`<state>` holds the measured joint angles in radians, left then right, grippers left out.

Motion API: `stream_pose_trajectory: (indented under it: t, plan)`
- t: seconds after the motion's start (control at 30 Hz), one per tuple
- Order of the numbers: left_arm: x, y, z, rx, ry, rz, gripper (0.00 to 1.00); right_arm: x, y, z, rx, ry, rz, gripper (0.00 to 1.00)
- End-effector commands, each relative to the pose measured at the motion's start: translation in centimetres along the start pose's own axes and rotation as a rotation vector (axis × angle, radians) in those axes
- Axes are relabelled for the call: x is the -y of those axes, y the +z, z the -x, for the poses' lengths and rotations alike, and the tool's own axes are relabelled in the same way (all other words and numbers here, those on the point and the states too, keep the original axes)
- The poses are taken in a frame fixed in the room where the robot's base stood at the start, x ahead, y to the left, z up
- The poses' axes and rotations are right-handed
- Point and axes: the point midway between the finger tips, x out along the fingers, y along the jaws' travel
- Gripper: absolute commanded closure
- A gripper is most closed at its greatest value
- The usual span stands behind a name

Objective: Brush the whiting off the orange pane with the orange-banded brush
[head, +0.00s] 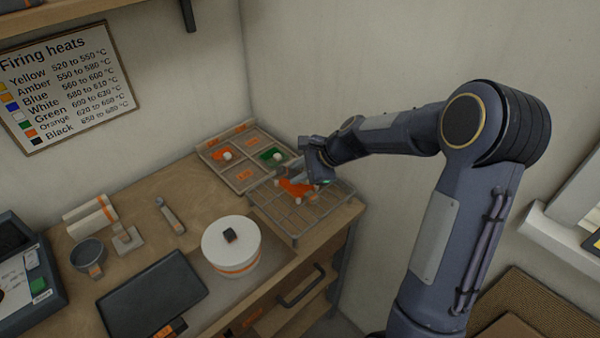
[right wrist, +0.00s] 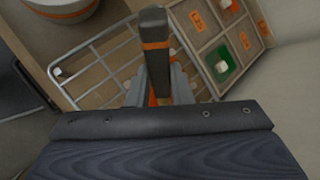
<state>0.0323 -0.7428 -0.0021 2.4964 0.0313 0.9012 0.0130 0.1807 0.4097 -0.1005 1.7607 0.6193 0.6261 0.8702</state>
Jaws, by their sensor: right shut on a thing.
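The orange pane (head: 297,188) lies on a wire rack (head: 315,213) at the right end of the bench, with a small pale spot at its edge. My right gripper (head: 312,172) is over the rack, right at the pane, and partly covers it. In the right wrist view the gripper (right wrist: 160,85) is shut on the dark handle of a brush (right wrist: 155,28) with an orange band. The brush's bristles are hidden, so I cannot tell whether they touch the pane. The pane is mostly hidden there behind the gripper and handle. My left gripper is not in view.
A divided tray (head: 242,177) behind the rack holds an orange piece (head: 222,155) and a green piece (head: 272,154), each with a white lump. A white orange-banded pot (head: 231,248) stands left of the rack. A dark slab (head: 152,292) and small tools lie farther left.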

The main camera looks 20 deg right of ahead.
Motion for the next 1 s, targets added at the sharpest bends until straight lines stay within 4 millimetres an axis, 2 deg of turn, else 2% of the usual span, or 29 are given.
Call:
stream_pose_trajectory:
  t: [0.7,1.0]
  plan:
    - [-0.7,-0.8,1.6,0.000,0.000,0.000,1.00,3.7,1.3,-2.8,0.001,0.000,0.001,1.00]
    - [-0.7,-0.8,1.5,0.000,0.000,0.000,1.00,3.9,1.2,-3.1,0.000,-0.001,-0.001,1.00]
